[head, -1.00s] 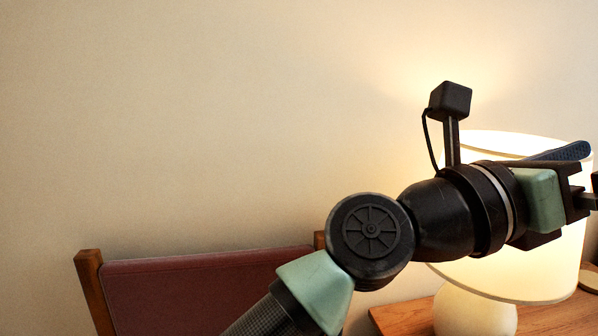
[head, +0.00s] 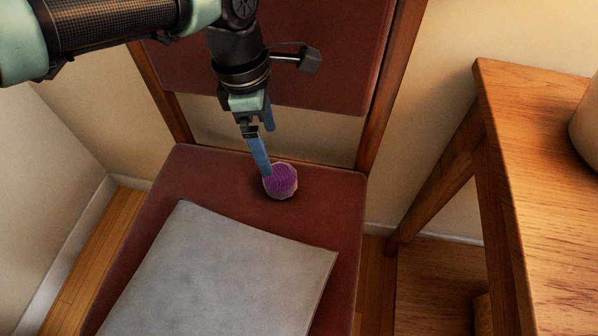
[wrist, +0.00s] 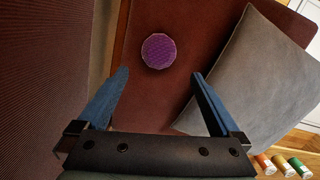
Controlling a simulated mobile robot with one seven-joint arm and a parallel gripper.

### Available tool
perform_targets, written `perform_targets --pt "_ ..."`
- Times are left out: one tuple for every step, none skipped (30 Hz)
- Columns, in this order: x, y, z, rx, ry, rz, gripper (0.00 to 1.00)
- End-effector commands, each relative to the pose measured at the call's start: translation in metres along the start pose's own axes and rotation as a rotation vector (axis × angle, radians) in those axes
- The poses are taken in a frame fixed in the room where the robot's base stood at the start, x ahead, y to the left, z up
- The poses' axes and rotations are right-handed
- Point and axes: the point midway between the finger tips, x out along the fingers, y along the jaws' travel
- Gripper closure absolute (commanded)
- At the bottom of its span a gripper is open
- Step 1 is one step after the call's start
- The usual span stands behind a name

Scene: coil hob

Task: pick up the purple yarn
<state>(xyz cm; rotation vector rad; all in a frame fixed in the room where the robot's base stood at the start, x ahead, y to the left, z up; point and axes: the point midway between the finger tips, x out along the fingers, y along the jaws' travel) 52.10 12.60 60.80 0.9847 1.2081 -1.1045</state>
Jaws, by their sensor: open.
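The purple yarn (head: 281,181) is a small round ball on the seat of a dark red chair, near the backrest. It also shows in the wrist view (wrist: 159,51), ahead of the fingertips and roughly centred between them. My gripper (head: 269,150) points down over the seat, with blue fingers. In the wrist view my gripper (wrist: 160,74) is open and empty, its fingers spread wider than the yarn. In the head view one finger overlaps the yarn's upper left edge; I cannot tell whether it touches.
A grey cushion (head: 222,277) lies on the seat (head: 334,205) in front of the yarn. The backrest (head: 320,60) rises close behind. A wooden table (head: 545,130) stands at the right. Several coloured spools (wrist: 281,166) show low right in the wrist view.

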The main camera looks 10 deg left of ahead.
Motion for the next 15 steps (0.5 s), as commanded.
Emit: perform_targets --pt "0.009 0.000 0.001 0.001 -0.001 -0.001 0.00" --pt "0.013 0.000 0.001 0.002 -0.002 -0.001 0.00" --pt "0.020 0.000 0.002 0.002 -0.003 0.000 0.00" --pt "0.026 0.000 0.002 0.003 -0.003 0.000 0.00" --pt "0.032 0.000 0.002 0.003 -0.003 -0.001 0.00" --pt "0.041 0.000 0.002 0.003 -0.004 -0.002 0.00" --pt "0.047 0.000 0.002 0.003 -0.004 -0.001 0.00" --pt "0.053 0.000 0.003 0.003 -0.005 -0.001 0.00" --pt "0.060 0.000 0.003 0.003 -0.006 -0.001 0.00" --pt "0.065 0.000 0.003 0.002 -0.006 -0.001 0.00" --pt "0.068 0.000 0.003 0.002 -0.005 -0.001 0.00" --pt "0.071 0.000 0.003 0.002 -0.005 -0.001 0.00" --pt "0.073 0.001 0.003 0.002 -0.006 0.000 0.00" --pt "0.074 0.001 0.004 0.002 -0.006 0.001 0.00" --pt "0.075 0.001 0.004 0.002 -0.006 0.001 0.00"
